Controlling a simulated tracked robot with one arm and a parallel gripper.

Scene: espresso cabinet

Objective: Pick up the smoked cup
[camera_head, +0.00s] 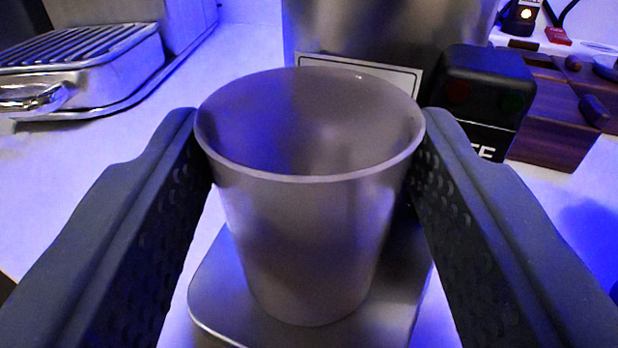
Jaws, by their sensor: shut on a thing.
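The smoked cup (308,235) is a grey, translucent, tapered cup, upright in the middle of the head view. My gripper (310,140) has one dark finger on each side of it, both meeting the cup near its rim. The gripper is shut on the cup, and the cup looks empty. Below it is a flat metal plate (215,290) with rounded corners. I cannot tell whether the cup's base touches the plate.
A metal canister (385,28) with a framed label stands right behind the cup. A black box (488,90) is beside it. A dark wooden block (553,125) stands at the right. A metal machine with a slatted tray (85,45) is at the left. White counter is clear at the left.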

